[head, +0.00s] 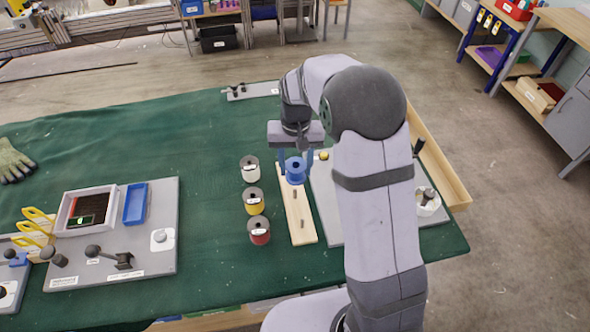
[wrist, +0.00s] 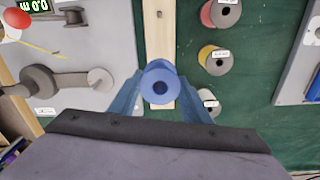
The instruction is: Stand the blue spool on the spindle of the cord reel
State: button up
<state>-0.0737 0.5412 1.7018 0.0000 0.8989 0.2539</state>
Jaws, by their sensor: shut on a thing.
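The blue spool (head: 296,170) is held upright between the fingers of my gripper (head: 295,160), over the far end of a pale wooden strip (head: 300,225) with upright pegs. In the wrist view the blue spool (wrist: 160,83) shows end-on between the two blue fingers of my gripper (wrist: 160,92). I cannot tell whether its underside touches the strip. A grey plate (head: 325,200) lies right of the strip, partly hidden by my arm. The wrist view shows a dark round part with a bar and a grey disc (wrist: 100,78) on this plate; I cannot tell if this is the cord reel's spindle.
White (head: 250,169), yellow (head: 254,202) and red (head: 259,231) spools stand left of the strip. A grey board (head: 165,245) with a blue tray (head: 136,203) lies further left. A red ball (wrist: 15,25) and a small display (wrist: 33,5) sit on the right plate. The green cloth (head: 205,200) between is clear.

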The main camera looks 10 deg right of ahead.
jog(key=shift+m, duration=0.9)
jog(key=w+d+p, duration=0.1)
jog(key=d+p, duration=0.1)
jog(key=d, duration=0.3)
jog(key=w+d+r+p, duration=0.1)
jog(key=d+p, duration=0.1)
jog(key=d, duration=0.3)
jog(key=w+d+p, duration=0.1)
jog(key=d+p, duration=0.1)
jog(key=d, duration=0.3)
jog(key=shift+w+d+r, duration=0.15)
jog(key=shift+w+r, duration=0.1)
jog(key=shift+w, duration=0.15)
jog(key=shift+w+r+n, duration=0.15)
jog(key=shift+n, duration=0.75)
jog(key=shift+f+b, duration=2.55)
jog(key=shift+f, duration=1.45)
jog(key=shift+f+b, duration=0.4)
jog(key=shift+f, duration=0.35)
